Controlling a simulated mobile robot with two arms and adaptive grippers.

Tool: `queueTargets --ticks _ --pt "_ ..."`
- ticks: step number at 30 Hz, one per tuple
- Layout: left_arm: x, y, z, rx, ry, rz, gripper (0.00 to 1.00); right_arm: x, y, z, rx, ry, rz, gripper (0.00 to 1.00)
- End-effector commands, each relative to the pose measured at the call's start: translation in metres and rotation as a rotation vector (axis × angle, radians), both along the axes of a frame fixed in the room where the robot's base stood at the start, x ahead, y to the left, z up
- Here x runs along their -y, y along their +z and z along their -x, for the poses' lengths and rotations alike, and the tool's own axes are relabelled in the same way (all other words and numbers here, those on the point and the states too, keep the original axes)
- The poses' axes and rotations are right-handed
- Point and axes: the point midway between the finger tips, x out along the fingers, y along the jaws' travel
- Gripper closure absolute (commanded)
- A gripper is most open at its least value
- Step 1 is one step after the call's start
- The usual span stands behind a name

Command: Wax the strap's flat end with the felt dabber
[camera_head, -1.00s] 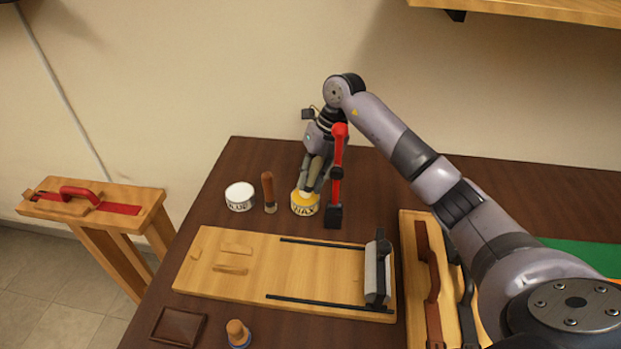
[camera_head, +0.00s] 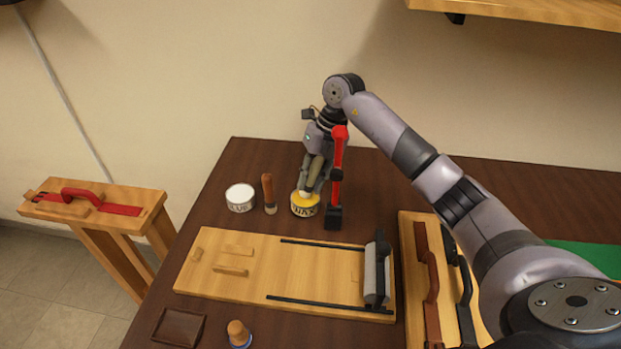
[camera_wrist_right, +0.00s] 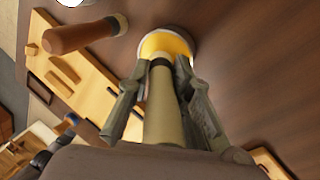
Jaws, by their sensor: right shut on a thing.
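My right gripper (camera_head: 313,178) points down over the wax tin (camera_head: 304,207) at the back of the table. In the right wrist view the gripper (camera_wrist_right: 165,95) is shut on the felt dabber (camera_wrist_right: 164,110), a pale olive handle with a dark ring near its far end. The dabber's tip is at the mouth of the yellow wax tin (camera_wrist_right: 167,44); I cannot tell how deep it reaches. My left gripper is out of view.
A red upright piece with a black foot (camera_head: 336,190) stands close right of my gripper. The glue tin (camera_head: 240,198) and a brown-handled brush (camera_head: 269,195) stand left. A wooden board with black rails (camera_head: 250,275) lies in front. A red strap (camera_head: 100,206) lies on the left stand.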

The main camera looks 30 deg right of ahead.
Motion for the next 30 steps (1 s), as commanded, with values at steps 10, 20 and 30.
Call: queueTargets --ticks 10,20,30 --pt "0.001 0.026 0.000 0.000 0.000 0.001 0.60 0.000 0.034 -0.001 0.004 0.000 0.000 1.00" --pt "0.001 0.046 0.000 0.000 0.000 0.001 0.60 0.000 0.060 -0.001 0.004 0.000 0.001 1.00" --pt "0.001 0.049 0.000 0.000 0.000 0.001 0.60 0.000 0.065 -0.001 0.004 0.000 0.000 1.00"
